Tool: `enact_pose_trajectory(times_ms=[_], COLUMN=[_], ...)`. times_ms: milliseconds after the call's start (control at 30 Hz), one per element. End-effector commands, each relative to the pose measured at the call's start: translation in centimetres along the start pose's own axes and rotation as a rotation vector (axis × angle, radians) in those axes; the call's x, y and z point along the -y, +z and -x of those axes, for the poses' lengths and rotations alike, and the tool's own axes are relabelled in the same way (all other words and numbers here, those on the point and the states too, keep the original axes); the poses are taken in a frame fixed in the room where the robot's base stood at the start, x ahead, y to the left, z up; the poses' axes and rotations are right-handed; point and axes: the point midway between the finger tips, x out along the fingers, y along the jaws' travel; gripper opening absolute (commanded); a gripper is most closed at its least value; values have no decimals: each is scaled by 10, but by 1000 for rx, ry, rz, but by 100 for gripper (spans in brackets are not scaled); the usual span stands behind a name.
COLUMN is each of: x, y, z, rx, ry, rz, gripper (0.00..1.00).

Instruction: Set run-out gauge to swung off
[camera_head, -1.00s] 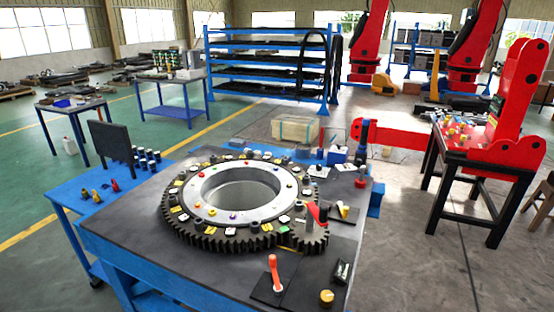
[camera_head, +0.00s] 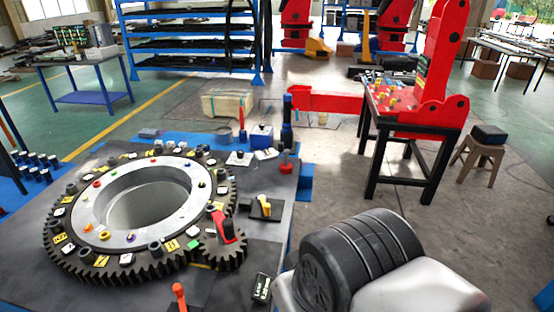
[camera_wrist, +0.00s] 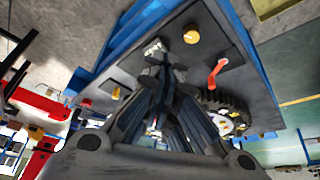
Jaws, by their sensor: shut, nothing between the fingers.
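No part is readably marked as the run-out gauge, so I cannot tell which one it is. Candidate parts show: a red lever (camera_head: 221,226) on the small gear, a yellow handle (camera_head: 265,205) on a dark plate, and an orange-red lever (camera_head: 179,295) at the bottom edge. The orange-red lever also shows in the wrist view (camera_wrist: 217,72), right of my gripper. My gripper (camera_wrist: 157,55) is shut and empty, over the workbench and apart from that lever. It hides part of the bench.
The large toothed ring (camera_head: 83,247) lies on the dark bench top. A black labelled block (camera_head: 262,288) is near the bench's front right. A yellow knob (camera_wrist: 191,35) is beside the orange-red lever.

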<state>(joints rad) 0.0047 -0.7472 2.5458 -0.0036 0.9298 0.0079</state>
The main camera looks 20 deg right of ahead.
Motion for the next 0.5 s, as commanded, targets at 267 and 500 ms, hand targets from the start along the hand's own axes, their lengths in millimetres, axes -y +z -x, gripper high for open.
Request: enact_pose_trajectory(times_ms=[267, 500], x=[-38, -102], y=[-110, -248], z=[-22, -76], rx=[-162, -433], ry=[71, 54], rz=[-245, -558], gripper=[0, 0])
